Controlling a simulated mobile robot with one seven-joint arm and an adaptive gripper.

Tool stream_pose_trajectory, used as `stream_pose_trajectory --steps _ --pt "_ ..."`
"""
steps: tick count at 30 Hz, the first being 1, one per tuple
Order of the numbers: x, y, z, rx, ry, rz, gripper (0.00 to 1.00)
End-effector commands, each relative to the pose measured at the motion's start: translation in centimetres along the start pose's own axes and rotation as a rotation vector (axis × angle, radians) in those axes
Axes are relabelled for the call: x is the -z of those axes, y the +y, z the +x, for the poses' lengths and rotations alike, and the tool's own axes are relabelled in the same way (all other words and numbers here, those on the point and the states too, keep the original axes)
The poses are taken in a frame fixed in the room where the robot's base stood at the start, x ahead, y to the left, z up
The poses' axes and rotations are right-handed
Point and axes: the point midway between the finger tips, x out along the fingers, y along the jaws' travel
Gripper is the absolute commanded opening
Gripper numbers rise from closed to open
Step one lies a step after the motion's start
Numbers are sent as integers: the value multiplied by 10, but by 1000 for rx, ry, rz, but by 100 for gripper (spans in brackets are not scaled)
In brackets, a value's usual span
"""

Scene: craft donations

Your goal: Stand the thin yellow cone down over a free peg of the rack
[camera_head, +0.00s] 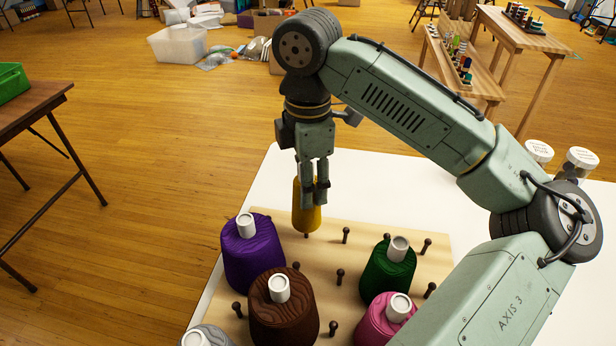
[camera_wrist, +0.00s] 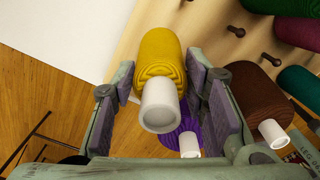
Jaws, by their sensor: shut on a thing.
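The thin yellow cone (camera_head: 306,212) is held between the fingers of my gripper (camera_head: 314,188), above the far edge of the rack. In the wrist view, the yellow cone (camera_wrist: 160,56) sits between both finger pads, with its white tube end towards the camera. The wooden rack (camera_head: 318,243) lies on a white table. A dark peg shows just below the cone's lower end; I cannot tell whether they touch. Free pegs include one right of the cone (camera_head: 345,235), one in the middle (camera_head: 340,276) and one at the right (camera_head: 426,245).
On the rack stand purple (camera_head: 252,255), brown (camera_head: 283,310), green (camera_head: 388,272), pink (camera_head: 385,322) and grey (camera_head: 208,338) cones. Two white-lidded jars (camera_head: 581,163) stand at the table's right. The table (camera_head: 395,185) is bare behind the rack.

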Motion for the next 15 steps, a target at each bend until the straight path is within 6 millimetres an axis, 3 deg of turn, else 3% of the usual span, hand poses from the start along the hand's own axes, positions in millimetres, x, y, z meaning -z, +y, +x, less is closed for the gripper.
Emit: stream_pose_trajectory --steps 15 --pt "0 0 28 0 1 0 12"
